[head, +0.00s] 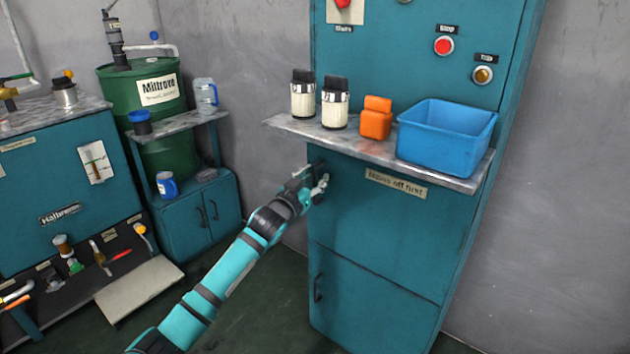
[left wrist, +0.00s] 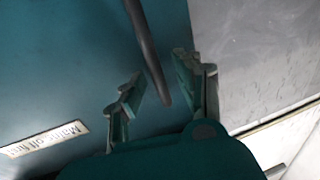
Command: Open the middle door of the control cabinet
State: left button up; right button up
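The teal control cabinet (head: 440,60) stands right of centre. Its middle door (head: 400,230), below the shelf, is shut and bears a label, "Mains off first" (head: 396,184); the label also shows in the left wrist view (left wrist: 45,139). My left gripper (head: 321,183) is at the door's upper left edge, mostly hiding the handle. In the left wrist view, the dark bar handle (left wrist: 150,55) lies between the two spread fingers of my left gripper (left wrist: 155,90). I cannot tell whether either finger touches it. My right gripper is out of view.
Above the door, a shelf (head: 285,122) juts out, bearing two white jars with dark tops, an orange object (head: 376,118) and a blue bin (head: 445,130). A lower door (head: 370,300) is shut. A workbench (head: 60,180) and green drum (head: 130,95) stand left.

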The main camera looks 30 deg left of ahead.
pick_arm(q)
jog(key=shift+w, duration=0.25)
grip_shut()
dwell(0.4)
